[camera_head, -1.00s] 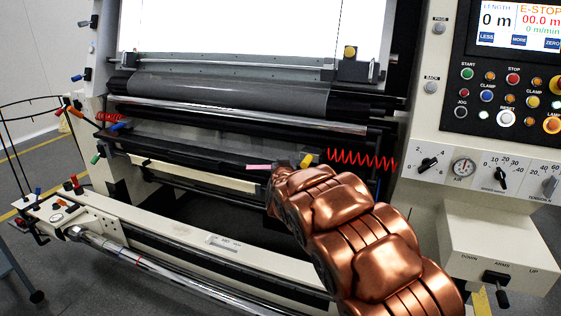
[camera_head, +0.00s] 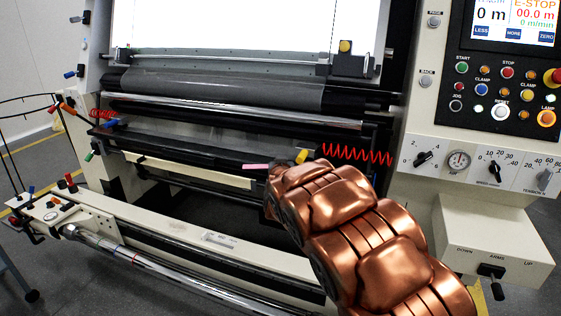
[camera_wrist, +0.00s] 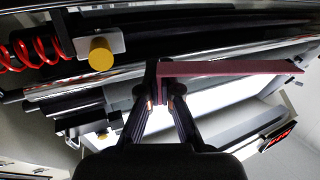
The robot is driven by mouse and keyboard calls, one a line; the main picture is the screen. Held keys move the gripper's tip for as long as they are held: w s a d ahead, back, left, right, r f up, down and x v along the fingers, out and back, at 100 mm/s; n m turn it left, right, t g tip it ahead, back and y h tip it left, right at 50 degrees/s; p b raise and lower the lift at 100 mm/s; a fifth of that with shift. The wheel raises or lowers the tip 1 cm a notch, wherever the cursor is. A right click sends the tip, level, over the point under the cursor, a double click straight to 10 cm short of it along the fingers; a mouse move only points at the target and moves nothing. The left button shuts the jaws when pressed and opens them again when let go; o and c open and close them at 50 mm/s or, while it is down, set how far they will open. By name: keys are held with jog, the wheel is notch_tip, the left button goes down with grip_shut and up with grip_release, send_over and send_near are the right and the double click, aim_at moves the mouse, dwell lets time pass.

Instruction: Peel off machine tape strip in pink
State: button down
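The pink tape strip (camera_head: 256,166) is a short, flat, narrow band at the front of the machine, in front of the dark bar and just left of my gripper tip in the head view. In the wrist view the strip (camera_wrist: 235,67) runs from between my fingertips out to the right, and its right end looks free. My gripper (camera_wrist: 164,82) has its dark fingers drawn together at the tips, closed on the strip's left end. In the head view the copper arm hides most of my gripper (camera_head: 270,178). Whether the strip touches the machine is unclear.
A yellow knob (camera_head: 302,156) and a red coiled cable (camera_head: 357,155) sit close to the right of my gripper. A steel roller (camera_head: 230,112) crosses above. A cream lower beam (camera_head: 150,228) runs in front. The control panel (camera_head: 505,90) stands at right.

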jog(key=shift+r+p, duration=1.7)
jog(key=shift+r, duration=0.8)
dwell(0.6)
jog(key=s+d+r+m+h+p, duration=0.2)
jog(key=s+d+r+p, duration=0.1)
jog(key=s+d, duration=0.4)
jog(key=s+d+r+m+h+p, duration=0.2)
jog(key=s+d+p, duration=0.3)
jog(key=d, duration=0.8)
jog(key=s+r+h, duration=0.1)
jog(key=s, duration=0.2)
jog(key=shift+d+g+h, duration=0.3)
jog(key=shift+d+g, duration=0.1)
